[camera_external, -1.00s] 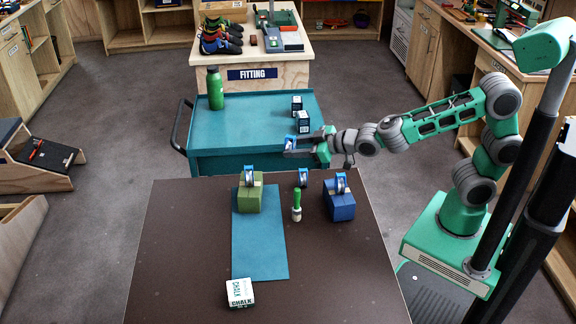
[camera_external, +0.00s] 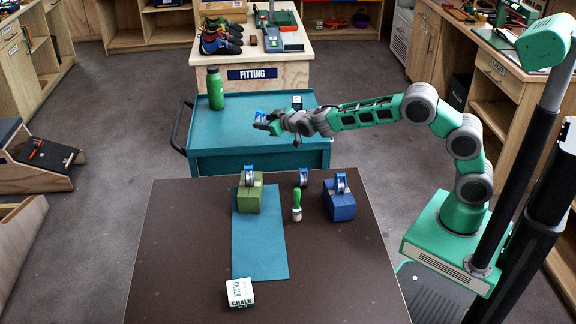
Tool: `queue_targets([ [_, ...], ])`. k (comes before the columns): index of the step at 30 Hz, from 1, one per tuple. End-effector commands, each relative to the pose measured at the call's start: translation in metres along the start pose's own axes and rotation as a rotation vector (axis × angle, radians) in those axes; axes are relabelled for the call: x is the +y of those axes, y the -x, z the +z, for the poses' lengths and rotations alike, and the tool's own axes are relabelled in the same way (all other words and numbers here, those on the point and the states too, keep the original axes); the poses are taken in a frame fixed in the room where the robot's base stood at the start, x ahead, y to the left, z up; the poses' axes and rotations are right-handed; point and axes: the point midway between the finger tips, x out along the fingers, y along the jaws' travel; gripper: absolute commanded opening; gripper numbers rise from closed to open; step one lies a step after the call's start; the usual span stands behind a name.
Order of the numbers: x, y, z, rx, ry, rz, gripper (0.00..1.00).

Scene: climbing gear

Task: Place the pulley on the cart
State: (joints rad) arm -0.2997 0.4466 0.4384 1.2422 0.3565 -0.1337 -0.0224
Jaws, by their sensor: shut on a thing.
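My gripper (camera_external: 266,123) is shut on a small blue pulley (camera_external: 261,116). In the picture it is over the middle of the teal cart's top (camera_external: 230,125); the gap below the pulley is hard to judge. Three similar blue pulleys are on the brown table: one on a green block (camera_external: 249,195), one standing on the table (camera_external: 303,178) near its far edge, and one on a blue block (camera_external: 341,203). My gripper partly hides the held pulley.
A green bottle (camera_external: 215,88) stands at the cart's back left. The table (camera_external: 180,240) carries a green-handled brush (camera_external: 297,204), a blue mat (camera_external: 262,255) and a chalk box (camera_external: 240,293).

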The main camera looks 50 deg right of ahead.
Motion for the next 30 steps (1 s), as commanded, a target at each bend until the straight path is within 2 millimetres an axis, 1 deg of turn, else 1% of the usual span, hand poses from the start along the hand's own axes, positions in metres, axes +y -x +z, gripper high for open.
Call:
queue_targets([
  [1,-0.002,-0.009,0.003,0.001,0.0,0.0,0.0],
  [7,-0.008,-0.029,0.013,0.002,-0.001,0.0,0.0],
  [11,-0.013,-0.036,0.034,0.0,0.001,-0.001,0.0],
  [13,-0.014,-0.038,0.038,0.003,-0.001,0.0,0.0],
  [23,-0.015,-0.04,0.043,0.004,-0.001,0.0,0.0],
  [24,-0.015,-0.04,0.042,0.003,-0.001,0.0,0.41],
  [30,-0.015,-0.039,0.042,0.003,-0.001,0.0,0.57],
])
